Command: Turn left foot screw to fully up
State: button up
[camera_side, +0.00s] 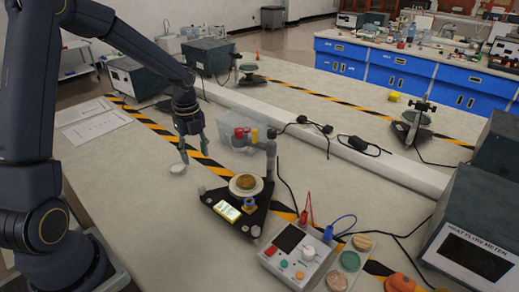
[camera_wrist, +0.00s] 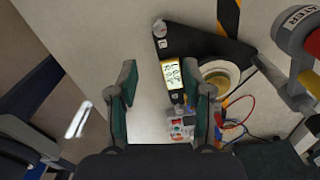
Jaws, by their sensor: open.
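A black triangular stand (camera_side: 240,212) sits on the bench, with a small foot screw at its left corner (camera_side: 201,190) and another at its front corner (camera_side: 256,231). In the wrist view, a round grey foot screw (camera_wrist: 160,28) shows at the stand's upper corner. How far up either screw is turned cannot be told. My gripper (camera_side: 194,150) is open and empty, above the bench to the left of and behind the stand.
The stand carries a round plate (camera_side: 246,186) and an upright post with red and yellow cylinders (camera_side: 245,135). A control box (camera_side: 295,253) with leads stands in front. Bench left of the stand is mostly clear.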

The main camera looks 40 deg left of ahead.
aim_at(201, 188)
notch_tip(201, 188, down, 13)
dwell(0.3)
grip_shut()
dwell(0.4)
